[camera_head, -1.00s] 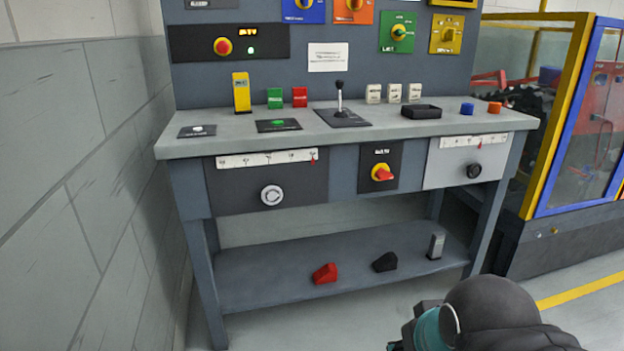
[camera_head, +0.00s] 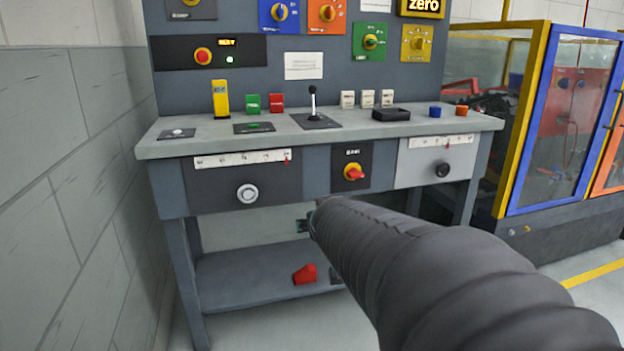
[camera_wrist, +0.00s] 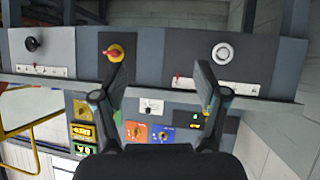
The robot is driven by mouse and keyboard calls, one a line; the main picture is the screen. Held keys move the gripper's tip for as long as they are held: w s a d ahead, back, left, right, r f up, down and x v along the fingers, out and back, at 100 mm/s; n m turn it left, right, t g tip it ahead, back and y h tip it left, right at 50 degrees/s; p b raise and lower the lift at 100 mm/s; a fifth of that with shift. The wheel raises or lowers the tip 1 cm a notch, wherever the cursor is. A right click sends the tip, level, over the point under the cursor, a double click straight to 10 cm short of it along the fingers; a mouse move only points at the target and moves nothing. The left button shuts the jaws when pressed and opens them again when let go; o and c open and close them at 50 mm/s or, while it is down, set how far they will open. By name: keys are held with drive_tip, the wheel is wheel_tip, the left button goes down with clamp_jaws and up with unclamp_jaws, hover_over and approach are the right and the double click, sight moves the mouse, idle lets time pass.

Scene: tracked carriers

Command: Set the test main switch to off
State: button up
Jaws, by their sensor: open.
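The main switch (camera_head: 353,173) is a red handle on a yellow round base, on a black plate in the middle of the bench front. Its handle slants down to the right in the head view; the plate's label is too small to read surely. In the wrist view, upside down, the switch (camera_wrist: 115,53) is just beyond the left fingertip, apart from it as far as I can tell. My gripper (camera_wrist: 159,80) is open and empty, its fingers wide apart. In the head view my arm hides most of the gripper, below the bench front.
A round white knob (camera_head: 247,194) and a black knob (camera_head: 443,169) sit on the panels beside the switch. A lever (camera_head: 313,105) and several small blocks stand on the benchtop (camera_head: 220,138). A red wedge (camera_head: 305,274) lies on the lower shelf.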

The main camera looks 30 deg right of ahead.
drive_tip(key=w+d+t+h+b, duration=0.1)
drive_tip(key=w+d, duration=0.3)
drive_tip(key=d, duration=0.2)
drive_tip(key=w+d+t, duration=0.2)
drive_tip(key=w+d, duration=0.1)
drive_tip(key=d, duration=0.4)
drive_tip(key=t+y+b, duration=0.1)
drive_tip(key=t+b, duration=0.1)
drive_tip(key=t, duration=0.1)
approach(358, 176)
drive_tip(key=shift+n, duration=0.3)
drive_tip(key=x, duration=1)
drive_tip(key=shift+w+d, duration=0.1)
drive_tip(key=shift+w, duration=0.3)
drive_tip(key=c, duration=1.2)
